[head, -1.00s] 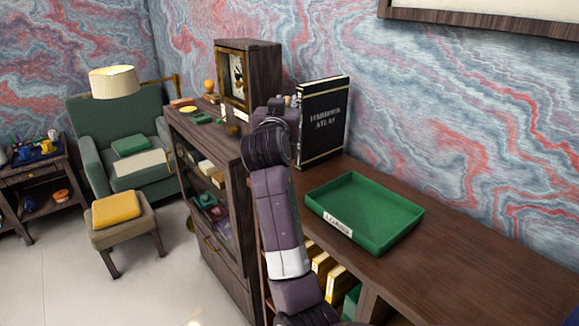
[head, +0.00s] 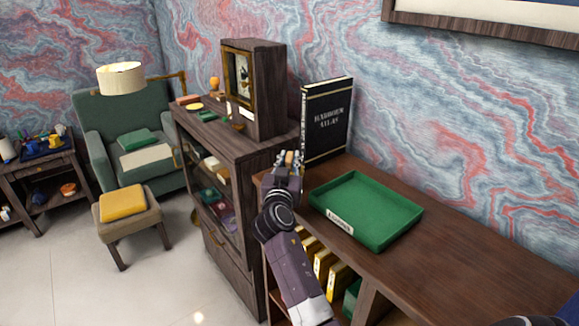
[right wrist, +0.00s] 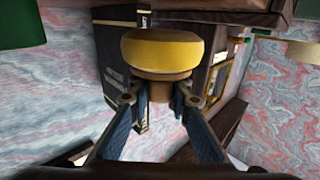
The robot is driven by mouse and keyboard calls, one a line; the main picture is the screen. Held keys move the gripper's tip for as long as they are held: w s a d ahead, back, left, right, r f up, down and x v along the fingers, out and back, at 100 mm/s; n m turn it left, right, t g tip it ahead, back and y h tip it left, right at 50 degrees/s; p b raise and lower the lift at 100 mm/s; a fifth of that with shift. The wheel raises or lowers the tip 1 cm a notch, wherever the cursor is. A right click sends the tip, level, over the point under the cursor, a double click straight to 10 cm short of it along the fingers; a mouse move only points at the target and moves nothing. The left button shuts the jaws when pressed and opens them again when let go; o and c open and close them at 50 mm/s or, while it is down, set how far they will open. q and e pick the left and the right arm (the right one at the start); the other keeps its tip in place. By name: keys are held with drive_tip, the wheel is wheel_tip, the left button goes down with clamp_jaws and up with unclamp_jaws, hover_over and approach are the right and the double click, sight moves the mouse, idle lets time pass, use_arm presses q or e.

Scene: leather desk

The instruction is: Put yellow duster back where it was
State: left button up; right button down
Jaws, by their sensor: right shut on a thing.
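The yellow duster (right wrist: 160,52) has a rounded yellow head and a short brown neck. It fills the upper middle of the right wrist view. My right gripper (right wrist: 160,100) is shut on the brown neck, with a blue-padded finger on each side. In the head view my right gripper (head: 288,162) is at the left end of the shelf top, in front of the black Harbour Atlas book (head: 327,120). The duster is mostly hidden there; only a small tan bit shows between the fingers. My left gripper is not in view.
A green tray (head: 368,205) lies empty on the shelf top (head: 470,250), right of my gripper. A dark cabinet (head: 225,160) with a clock (head: 255,90) and small items stands left. Yellow binders (head: 322,265) sit below. The shelf top right of the tray is clear.

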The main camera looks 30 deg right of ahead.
sight(290, 167)
drive_tip(key=f, duration=0.3)
drive_tip(key=shift+w+d, duration=0.15)
drive_tip(key=shift+d, duration=0.1)
drive_tip(key=shift+a+r, duration=0.1)
drive_tip(key=c, duration=1.8)
unclamp_jaws()
drive_tip(key=shift+f, duration=0.2)
drive_tip(key=shift+o, duration=0.2)
drive_tip(key=shift+r, duration=0.1)
